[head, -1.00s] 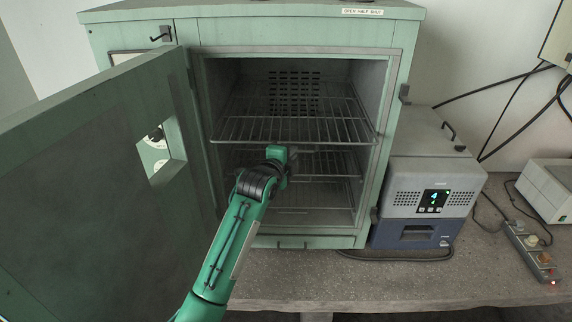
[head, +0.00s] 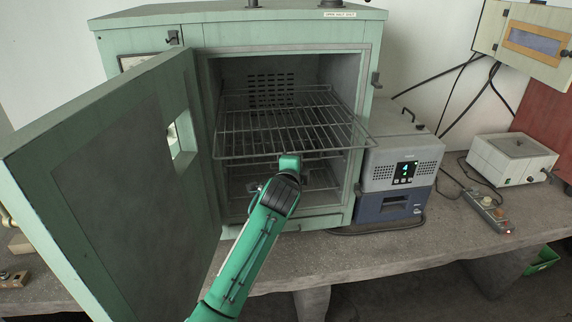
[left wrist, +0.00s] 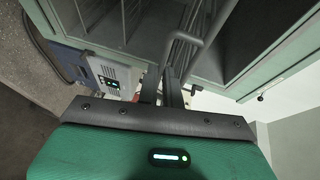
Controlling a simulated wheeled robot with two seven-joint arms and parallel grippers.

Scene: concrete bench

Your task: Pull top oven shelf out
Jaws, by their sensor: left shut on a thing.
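The top oven shelf (head: 262,139) is a wire rack in the green oven (head: 205,38). It is partly out, with its front reaching past the oven opening. My left gripper (head: 289,160) is at the middle of the shelf's front bar. In the left wrist view, my left gripper (left wrist: 166,88) is shut on the shelf's front wire (left wrist: 186,38); the fingers partly hide the contact. The oven door (head: 100,185) stands wide open at the left. My right gripper is not in view.
A lower wire shelf (head: 322,182) sits inside the oven. A grey and blue unit with a display (head: 398,178) stands close to the oven's right side. A power strip (head: 490,212) and a white box (head: 512,158) lie farther right on the concrete bench (head: 400,248).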

